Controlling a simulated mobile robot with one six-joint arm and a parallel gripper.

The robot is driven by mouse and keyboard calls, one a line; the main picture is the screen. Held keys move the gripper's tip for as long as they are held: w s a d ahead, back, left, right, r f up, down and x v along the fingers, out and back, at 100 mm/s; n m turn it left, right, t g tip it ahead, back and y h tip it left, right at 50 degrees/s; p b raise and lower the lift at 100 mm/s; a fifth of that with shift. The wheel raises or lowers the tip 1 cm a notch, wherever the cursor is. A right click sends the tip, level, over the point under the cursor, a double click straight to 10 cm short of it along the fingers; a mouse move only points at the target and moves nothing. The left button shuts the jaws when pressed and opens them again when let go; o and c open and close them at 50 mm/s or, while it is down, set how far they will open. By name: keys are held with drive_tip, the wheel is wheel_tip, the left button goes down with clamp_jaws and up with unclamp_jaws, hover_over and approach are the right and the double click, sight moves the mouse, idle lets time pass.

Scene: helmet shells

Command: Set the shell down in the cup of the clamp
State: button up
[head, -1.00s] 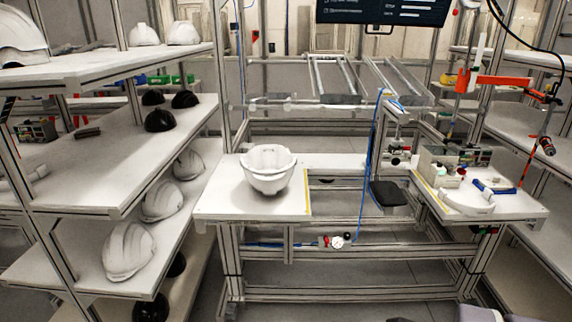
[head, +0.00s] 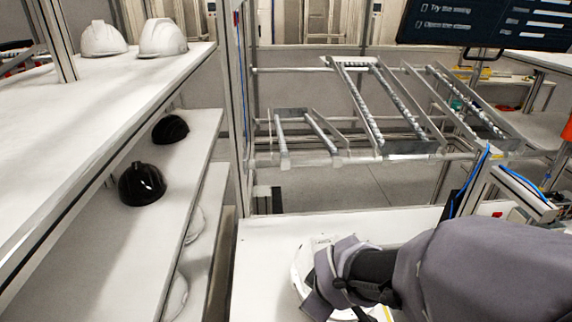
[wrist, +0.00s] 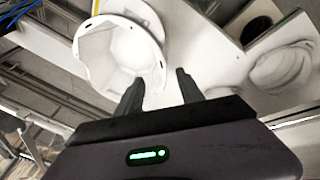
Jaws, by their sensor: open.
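The white helmet shell (head: 301,268) is on the white table at the bottom of the head view, mostly hidden behind my arm. In the wrist view the shell (wrist: 96,48) shows its open, hollow side and rim, left of centre. My gripper (wrist: 159,84) is open, its two dark fingers apart near the shell's rim. I cannot tell whether they touch it or stand astride its wall. In the head view my gripper (head: 322,284) is at the shell, its fingertips unclear. I cannot make out the clamp and its cup in the current views.
The white table (head: 265,270) is bare left of the shell. A shelf rack on the left holds white helmets (head: 162,38) and black helmets (head: 142,184). Roller racks (head: 385,105) stand behind the table.

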drive_tip(key=b+x, duration=0.1)
drive_tip(key=x, duration=0.2)
drive_tip(key=b+x, duration=0.2)
drive_tip(key=x, duration=0.1)
drive_tip(key=s+b+x, duration=0.1)
drive_tip(key=b+x, duration=0.1)
drive_tip(key=x, duration=0.2)
drive_tip(key=shift+d+f, duration=0.2)
drive_tip(key=b+x, duration=0.1)
drive_tip(key=x, duration=0.1)
drive_tip(key=b+x, duration=0.3)
drive_tip(key=shift+w+a+f, duration=0.15)
drive_tip(key=shift+a+f, duration=0.2)
drive_tip(key=shift+w, duration=0.15)
drive_tip(key=shift+r, duration=0.1)
clamp_jaws()
